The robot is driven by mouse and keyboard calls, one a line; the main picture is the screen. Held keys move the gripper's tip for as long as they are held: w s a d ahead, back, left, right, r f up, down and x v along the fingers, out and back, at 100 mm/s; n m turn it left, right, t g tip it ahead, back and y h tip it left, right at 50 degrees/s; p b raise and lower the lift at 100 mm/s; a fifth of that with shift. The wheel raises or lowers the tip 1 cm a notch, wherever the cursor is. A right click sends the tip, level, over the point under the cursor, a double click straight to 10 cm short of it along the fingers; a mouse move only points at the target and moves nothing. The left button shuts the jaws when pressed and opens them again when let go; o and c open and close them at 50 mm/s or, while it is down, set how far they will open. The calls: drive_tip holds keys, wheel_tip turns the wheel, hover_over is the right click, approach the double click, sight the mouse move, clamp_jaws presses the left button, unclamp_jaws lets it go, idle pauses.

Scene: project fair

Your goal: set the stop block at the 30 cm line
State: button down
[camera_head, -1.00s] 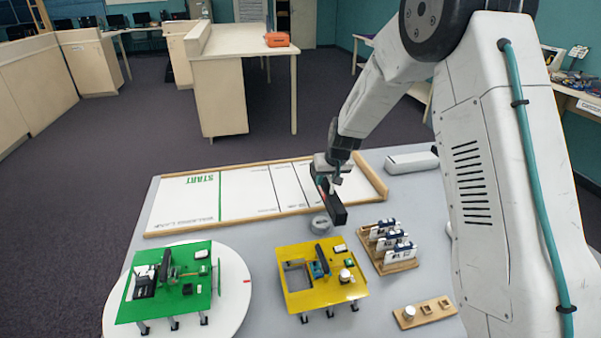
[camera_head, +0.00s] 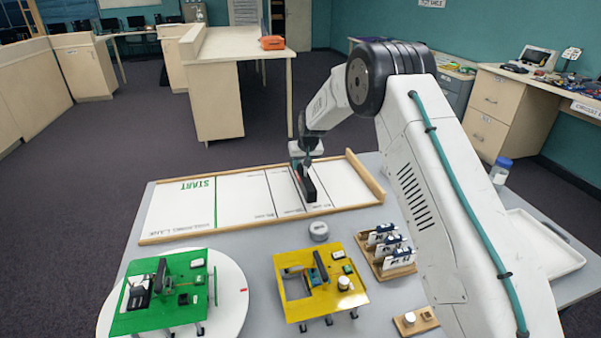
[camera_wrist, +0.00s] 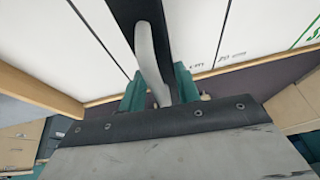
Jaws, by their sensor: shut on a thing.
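The stop block is a long black bar (camera_head: 308,188) over the white lane board (camera_head: 180,212), lying across the lane's length direction. My gripper (camera_head: 304,163) is shut on it from above. In the wrist view the block (camera_wrist: 130,14) runs away from the jaws (camera_wrist: 158,95), between thin black lines on the white surface. A "20 cm" label (camera_wrist: 233,56) shows to its right, with part of green START lettering (camera_wrist: 308,38) farther right. The block covers part of the lines near it; I cannot read a 30 cm label. Whether it touches the board is unclear.
The lane has wooden rails and a wooden end wall (camera_head: 366,176) at right. In front stand a grey round item (camera_head: 319,231), a yellow board (camera_head: 293,312), a green board (camera_head: 130,322) and a wooden rack of cards (camera_head: 400,272). A white tray (camera_head: 575,262) lies at right.

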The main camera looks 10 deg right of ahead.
sight(302, 168)
drive_tip(key=shift+w+f, duration=0.15)
drive_tip(key=shift+w, duration=0.15)
drive_tip(key=shift+a+f, duration=0.1)
drive_tip(key=shift+f, duration=1.45)
drive_tip(key=c, duration=1)
unclamp_jaws()
drive_tip(key=shift+s+f, duration=0.1)
